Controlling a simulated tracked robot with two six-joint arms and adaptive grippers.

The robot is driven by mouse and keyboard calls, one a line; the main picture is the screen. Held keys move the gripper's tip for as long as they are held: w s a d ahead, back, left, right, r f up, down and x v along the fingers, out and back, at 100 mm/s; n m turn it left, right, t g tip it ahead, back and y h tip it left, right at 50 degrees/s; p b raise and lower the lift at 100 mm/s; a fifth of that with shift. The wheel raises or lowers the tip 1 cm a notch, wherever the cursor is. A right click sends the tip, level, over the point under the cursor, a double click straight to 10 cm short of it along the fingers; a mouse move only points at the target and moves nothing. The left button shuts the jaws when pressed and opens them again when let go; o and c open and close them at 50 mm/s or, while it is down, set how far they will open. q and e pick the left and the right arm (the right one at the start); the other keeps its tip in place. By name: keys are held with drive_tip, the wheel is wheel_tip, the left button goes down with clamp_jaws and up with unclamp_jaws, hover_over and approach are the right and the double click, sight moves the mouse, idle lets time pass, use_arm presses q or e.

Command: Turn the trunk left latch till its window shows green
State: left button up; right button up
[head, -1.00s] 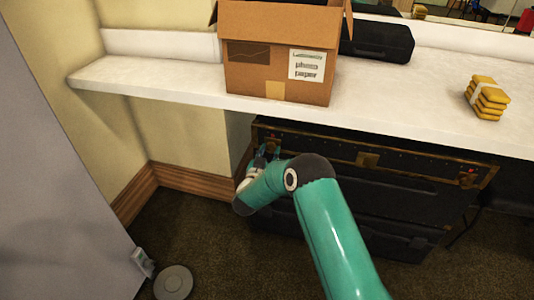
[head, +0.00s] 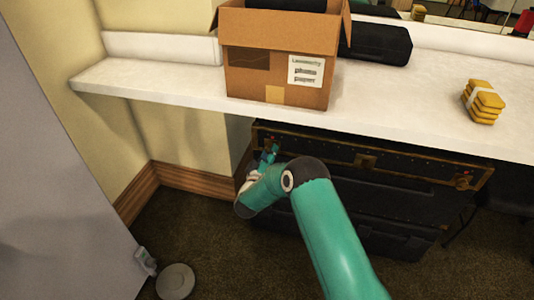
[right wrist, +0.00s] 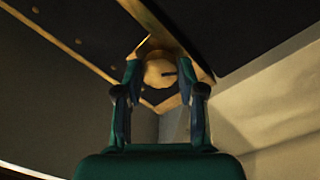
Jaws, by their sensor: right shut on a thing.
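The black trunk (head: 340,192) with brass edging stands under the white shelf. Its left latch is a round brass knob (right wrist: 159,71) with a dark slot, at the trunk's corner in the right wrist view. My right gripper (head: 268,154) is at the trunk's upper left corner, shut on this latch. In the right wrist view its two fingers (right wrist: 159,86) stand on either side of the knob. The right latch (head: 464,181) shows a small red spot. My left gripper is not in view.
The white shelf (head: 180,91) overhangs the trunk closely. On it are a cardboard box (head: 275,60), a black case (head: 377,44) and a yellow banded stack (head: 484,102). A grey panel (head: 55,190) stands at left. The floor between is mostly clear.

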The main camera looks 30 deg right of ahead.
drive_tip(key=n+p, duration=0.1)
drive_tip(key=n, duration=0.5)
drive_tip(key=shift+w+r, duration=0.1)
idle(0.3)
drive_tip(key=o, duration=1.1)
drive_tip(key=shift+o, duration=0.2)
drive_tip(key=shift+f, duration=0.2)
drive_tip(key=v, duration=1.2)
